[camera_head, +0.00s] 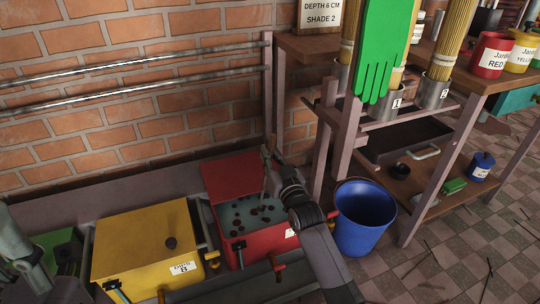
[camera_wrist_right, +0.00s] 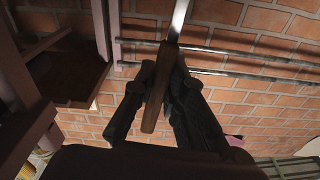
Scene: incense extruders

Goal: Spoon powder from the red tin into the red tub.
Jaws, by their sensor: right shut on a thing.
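The red tin (camera_head: 491,55), labelled RED, stands on the wooden bench at the upper right. The red tub (camera_head: 273,244) is at the lower middle with its red lid (camera_head: 231,174) raised; dark round bits lie inside. My right gripper (camera_head: 271,168) is over the tub's right rear part. In the wrist view it is shut on a brown wooden handle (camera_wrist_right: 156,100) with a metal shaft (camera_wrist_right: 180,18); the spoon's bowl is out of that view. I cannot tell whether it carries powder. My left gripper (camera_head: 30,250) is at the lower left edge, its fingers unclear.
A closed yellow tub (camera_head: 140,240) stands left of the red one. A blue bucket (camera_head: 364,226) stands to the right, beside the bench legs. A yellow tin (camera_head: 521,52) is beside the red tin. A green glove (camera_head: 380,60) hangs before the bench. Brick wall lies behind.

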